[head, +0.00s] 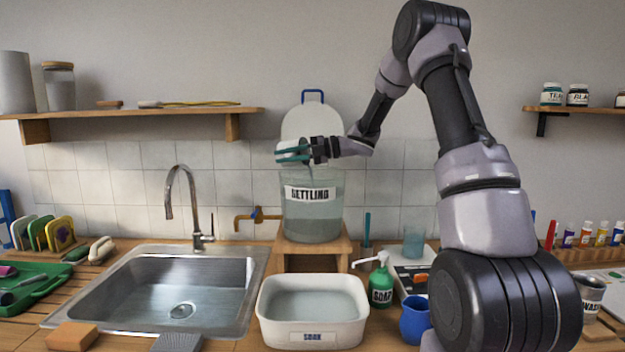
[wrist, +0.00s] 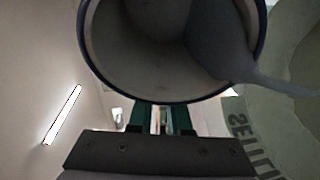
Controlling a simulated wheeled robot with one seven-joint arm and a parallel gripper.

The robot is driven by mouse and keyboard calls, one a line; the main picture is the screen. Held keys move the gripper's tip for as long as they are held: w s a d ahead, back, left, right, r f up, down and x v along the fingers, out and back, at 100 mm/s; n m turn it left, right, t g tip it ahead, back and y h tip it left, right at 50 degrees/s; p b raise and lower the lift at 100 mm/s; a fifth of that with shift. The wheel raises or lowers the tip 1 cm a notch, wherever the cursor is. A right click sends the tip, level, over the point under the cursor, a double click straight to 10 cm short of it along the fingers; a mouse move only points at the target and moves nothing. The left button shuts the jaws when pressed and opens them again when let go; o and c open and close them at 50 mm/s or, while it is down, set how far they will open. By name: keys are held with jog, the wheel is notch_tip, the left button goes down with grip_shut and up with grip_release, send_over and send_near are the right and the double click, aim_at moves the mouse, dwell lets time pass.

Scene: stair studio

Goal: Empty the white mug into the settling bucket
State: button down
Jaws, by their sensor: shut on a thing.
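My gripper (head: 312,150) is shut on the white mug (head: 287,147) above the settling bucket (head: 313,222), a clear container labelled SETTLING with cloudy grey-green liquid in it. In the wrist view, the green fingers (wrist: 162,119) hold the mug below its dark-rimmed mouth (wrist: 150,70). The mug is tilted toward the bucket. Grey liquid (wrist: 215,45) lies along its lower side and runs over the rim in a narrow stream toward the bucket's opening. The bucket's wall and lettering show at the right of the wrist view (wrist: 245,135).
The bucket stands on a wooden stand (head: 318,262) beside a brass tap (head: 255,216). In front is a white SOAK basin (head: 272,325) with water. A sink (head: 95,310) lies left; a green soap bottle (head: 381,285) and blue jug (head: 413,322) stand right.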

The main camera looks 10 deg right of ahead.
jog(key=shift+s+d+r+n+y+p, duration=0.25)
jog(key=shift+y+p, duration=0.25)
jog(key=shift+y, duration=0.4)
dwell(0.4)
jog(key=shift+d+r+y, duration=0.2)
jog(key=shift+r+y, duration=0.2)
jog(key=shift+r, duration=0.15)
